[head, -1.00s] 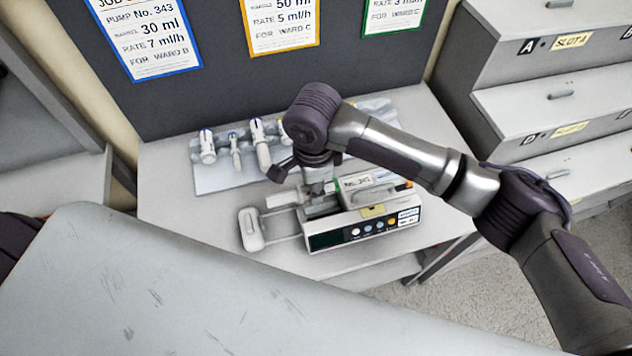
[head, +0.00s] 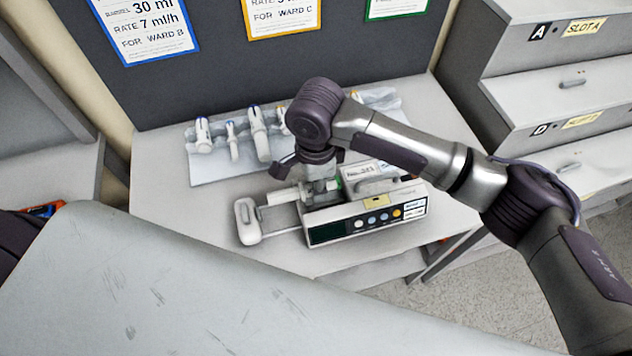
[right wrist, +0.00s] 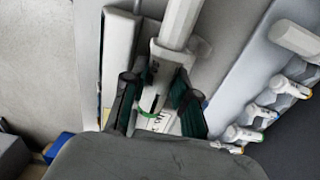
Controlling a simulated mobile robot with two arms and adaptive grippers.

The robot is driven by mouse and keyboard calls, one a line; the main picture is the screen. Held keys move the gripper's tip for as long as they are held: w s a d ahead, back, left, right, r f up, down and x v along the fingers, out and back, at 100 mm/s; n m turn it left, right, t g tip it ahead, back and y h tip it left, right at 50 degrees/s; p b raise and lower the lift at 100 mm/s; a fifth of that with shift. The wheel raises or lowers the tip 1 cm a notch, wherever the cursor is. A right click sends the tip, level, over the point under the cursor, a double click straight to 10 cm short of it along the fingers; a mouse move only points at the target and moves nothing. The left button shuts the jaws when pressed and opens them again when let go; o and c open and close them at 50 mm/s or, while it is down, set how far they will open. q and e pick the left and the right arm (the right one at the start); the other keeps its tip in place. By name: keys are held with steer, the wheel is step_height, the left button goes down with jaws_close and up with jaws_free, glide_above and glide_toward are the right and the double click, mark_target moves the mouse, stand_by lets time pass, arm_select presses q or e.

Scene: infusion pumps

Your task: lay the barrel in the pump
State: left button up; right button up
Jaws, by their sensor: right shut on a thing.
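The pump (head: 330,232) is a white box with a dark display and coloured buttons, on the table. Its pusher block (head: 246,221) stands out to the left on rods. My right gripper (head: 319,187) is above the left part of the pump, pointing down. It is shut on the barrel, a pale syringe body with a thinner white end (head: 281,197) sticking out left over the rods. In the right wrist view, the barrel (right wrist: 165,62) lies between both fingers, near a green band. The fingers hide whether the barrel touches the pump's cradle. My left gripper is not in view.
Several other syringes (head: 259,135) with coloured ends lie on a pale rack (head: 208,170) behind the pump. Stepped grey slot units (head: 555,95) stand at the right. Job cards hang on the dark panel (head: 220,80). A grey surface (head: 150,290) fills the front left.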

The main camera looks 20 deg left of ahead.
mark_target(316, 204)
steer(key=shift+f+b, duration=0.8)
steer(key=shift+f, duration=0.1)
steer(key=shift+f+p, duration=0.3)
steer(key=shift+f, duration=1.2)
steer(key=shift+r+p, duration=0.1)
steer(key=shift+p, duration=0.55)
steer(key=shift+s+f+p, duration=0.1)
steer(key=shift+f+p, duration=0.15)
steer(key=shift+p, duration=0.3)
steer(key=shift+f, duration=0.1)
steer(key=o, duration=0.6)
steer(key=shift+c, duration=0.2)
